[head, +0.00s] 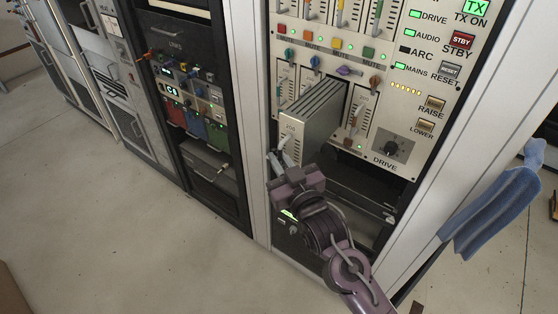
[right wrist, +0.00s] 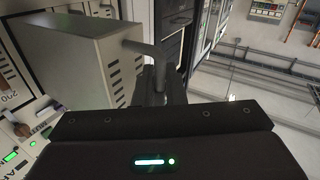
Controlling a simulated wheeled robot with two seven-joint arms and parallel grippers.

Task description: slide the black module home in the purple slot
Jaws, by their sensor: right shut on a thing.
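A module (head: 308,112) with grey finned sides and a pale front plate sticks out of the rack, its rear end in the dark slot below the purple latch (head: 348,71). Its body looks grey rather than black. My right gripper (head: 287,160) is shut on the module's handle at the front plate. In the right wrist view the module (right wrist: 75,65) is at the upper left, with its bent grey handle (right wrist: 146,48) running to my fingers (right wrist: 160,85). The rear of the module is hidden inside the slot. My left gripper is not in view.
A blue cloth (head: 492,208) hangs at the right. The floor (head: 130,225) at the left is clear.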

